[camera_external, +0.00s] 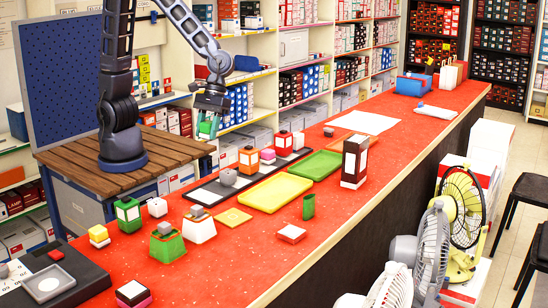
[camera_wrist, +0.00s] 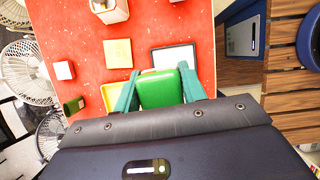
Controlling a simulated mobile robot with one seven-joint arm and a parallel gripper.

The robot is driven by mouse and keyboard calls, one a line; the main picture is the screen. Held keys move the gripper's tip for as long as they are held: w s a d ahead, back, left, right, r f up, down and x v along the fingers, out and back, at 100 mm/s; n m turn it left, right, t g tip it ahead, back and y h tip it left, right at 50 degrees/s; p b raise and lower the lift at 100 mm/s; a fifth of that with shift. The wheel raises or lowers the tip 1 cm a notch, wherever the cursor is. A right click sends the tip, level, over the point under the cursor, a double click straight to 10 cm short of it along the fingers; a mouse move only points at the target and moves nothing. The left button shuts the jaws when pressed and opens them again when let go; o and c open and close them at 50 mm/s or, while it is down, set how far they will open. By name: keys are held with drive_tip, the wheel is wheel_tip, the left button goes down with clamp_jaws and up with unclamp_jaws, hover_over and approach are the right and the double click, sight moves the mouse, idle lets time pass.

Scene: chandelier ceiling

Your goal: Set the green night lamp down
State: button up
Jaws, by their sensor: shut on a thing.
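My gripper (camera_external: 207,130) hangs above the back edge of the red counter in the external view, near the black strip tray. In the wrist view, its teal fingers (camera_wrist: 159,74) are closed on the sides of a green rounded block, the green night lamp (camera_wrist: 160,90). Only its green top shows there. In the external view the lamp (camera_external: 207,127) is small and mostly covered by the fingers. It is held in the air above the counter. The lamp's lower part is hidden.
The red counter (camera_external: 245,262) carries a black strip tray (camera_external: 206,196), a yellow tray (camera_external: 268,194), a green tray (camera_external: 315,166), a dark bottle-like box (camera_external: 354,161) and several small lamps and boxes. Bare red surface lies at the front. A wooden table (camera_external: 80,160) stands at left.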

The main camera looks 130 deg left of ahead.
drive_tip(key=w+a+n+t+y, duration=0.1)
drive_tip(key=w+a+n, duration=0.2)
drive_tip(key=w+a, duration=0.45)
drive_tip(key=w+a+n+t, duration=0.1)
drive_tip(key=w+a+n, duration=0.3)
drive_tip(key=w, duration=0.7)
drive_tip(key=n+t+y, duration=0.2)
drive_tip(key=n, duration=0.4)
hover_over(341, 199)
drive_tip(key=s, duration=0.2)
drive_tip(key=f, duration=2)
drive_tip(key=shift+w+a+f, duration=0.25)
drive_tip(key=shift+w+f, duration=0.05)
drive_tip(key=shift+f, duration=0.1)
drive_tip(key=o, duration=1)
